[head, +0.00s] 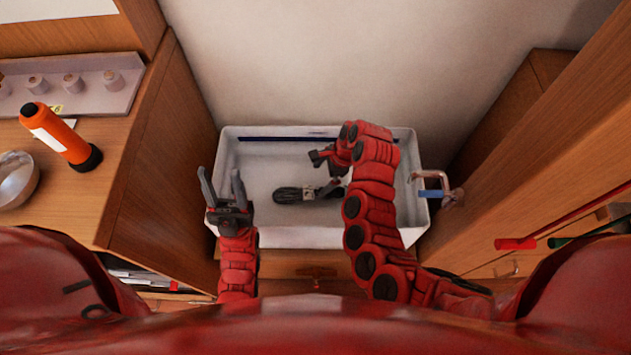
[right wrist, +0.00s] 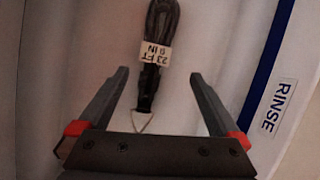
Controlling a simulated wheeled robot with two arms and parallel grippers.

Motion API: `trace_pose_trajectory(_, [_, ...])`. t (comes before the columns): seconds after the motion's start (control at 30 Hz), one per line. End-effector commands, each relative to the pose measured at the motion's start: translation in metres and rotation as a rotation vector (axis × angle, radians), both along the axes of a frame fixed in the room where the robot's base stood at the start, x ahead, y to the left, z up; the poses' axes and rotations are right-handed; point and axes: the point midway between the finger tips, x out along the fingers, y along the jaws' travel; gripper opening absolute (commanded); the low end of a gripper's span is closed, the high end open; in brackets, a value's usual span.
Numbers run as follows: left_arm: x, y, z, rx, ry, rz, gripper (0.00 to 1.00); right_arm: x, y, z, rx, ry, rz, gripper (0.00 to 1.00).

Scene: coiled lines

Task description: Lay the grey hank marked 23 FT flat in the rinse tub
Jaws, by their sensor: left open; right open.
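The dark grey hank (head: 290,195) lies stretched out on the floor of the white rinse tub (head: 230,186). In the right wrist view the hank (right wrist: 160,22) has a pale tag reading 23 FT (right wrist: 155,54) and a white loop at its near end. A RINSE label (right wrist: 279,105) is beside a blue stripe. My right gripper (right wrist: 158,73) is open, its fingers on either side of the hank's near part, apart from it; the head view shows it (head: 318,158) over the tub. My left gripper (head: 221,174) is open and empty by the tub's left wall.
An orange flashlight (head: 60,135) and a metal bowl (head: 17,180) stand on the left counter (head: 85,200). Wooden cabinet sides flank the tub. The tub's left floor is clear.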

Motion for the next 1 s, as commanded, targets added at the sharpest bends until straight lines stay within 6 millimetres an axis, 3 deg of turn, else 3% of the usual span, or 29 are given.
trace_pose_trajectory(0.17, [0.000, 0.000, 0.002, 0.000, 0.000, 0.000, 0.49, 0.001, -0.017, 0.043, -0.001, -0.007, -0.002, 0.99])
trace_pose_trajectory(0.23, [0.000, 0.000, 0.021, 0.000, 0.001, 0.000, 0.49, 0.000, -0.023, 0.068, 0.003, -0.002, -0.004, 0.99])
trace_pose_trajectory(0.4, [0.000, 0.000, 0.044, 0.000, 0.000, 0.000, 0.49, 0.000, -0.034, 0.090, 0.002, 0.000, -0.002, 0.99])
trace_pose_trajectory(0.6, [0.000, 0.000, 0.052, 0.000, 0.000, 0.000, 0.49, -0.001, -0.040, 0.099, 0.000, 0.000, -0.001, 0.99])
trace_pose_trajectory(1.0, [0.000, 0.000, 0.051, 0.000, 0.000, 0.000, 0.49, -0.001, -0.040, 0.098, 0.000, 0.000, 0.000, 0.99])
